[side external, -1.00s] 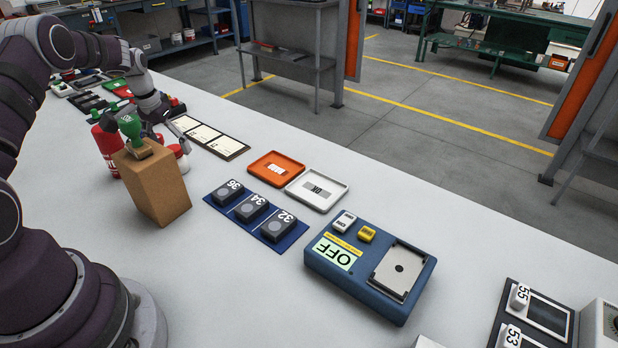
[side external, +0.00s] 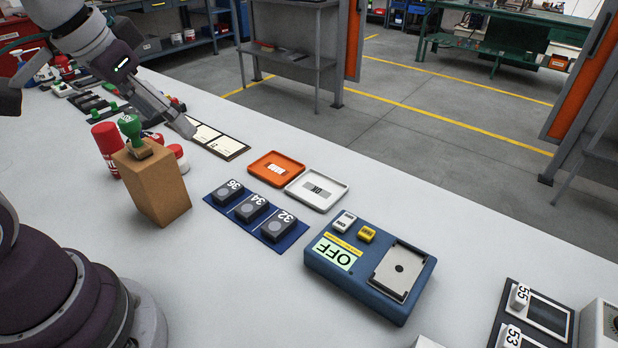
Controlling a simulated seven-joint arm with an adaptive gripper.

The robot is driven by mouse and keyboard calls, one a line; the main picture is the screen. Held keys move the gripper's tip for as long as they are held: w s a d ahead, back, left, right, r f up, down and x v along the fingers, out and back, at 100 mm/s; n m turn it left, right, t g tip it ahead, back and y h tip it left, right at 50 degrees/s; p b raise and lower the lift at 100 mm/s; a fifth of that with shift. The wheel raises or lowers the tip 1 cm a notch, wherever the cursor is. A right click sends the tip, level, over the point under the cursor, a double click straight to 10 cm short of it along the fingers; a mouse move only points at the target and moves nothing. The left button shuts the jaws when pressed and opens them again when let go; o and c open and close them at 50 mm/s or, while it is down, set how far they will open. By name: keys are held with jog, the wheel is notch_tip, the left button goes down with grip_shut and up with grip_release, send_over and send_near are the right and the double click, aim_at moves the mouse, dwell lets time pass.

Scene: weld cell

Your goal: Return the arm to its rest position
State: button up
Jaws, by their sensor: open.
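My gripper (side external: 183,124) is at the upper left, pointing down and to the right. Its fingers are above or near the far edge of the white table (side external: 300,290), beside the cards on the dark board (side external: 215,141); the exact height cannot be told. It holds nothing that I can see. The gap between the fingers is hard to make out from this angle. My arm reaches in from the left edge.
A cardboard block (side external: 155,190) bears a green-handled stamp (side external: 131,127). Red bottles (side external: 107,147) stand behind it. An orange tray (side external: 276,168), a white tray (side external: 317,190), a blue mat (side external: 282,243) with dark blocks and a blue device reading OFF (side external: 352,288) lie rightward.

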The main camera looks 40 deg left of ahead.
jog(key=s+d, duration=0.1)
jog(key=s+d+f, duration=0.1)
jog(key=shift+s+f+m+t+h, duration=0.2)
jog(key=shift+s+m+t+h, duration=0.1)
jog(key=shift+s, duration=0.1)
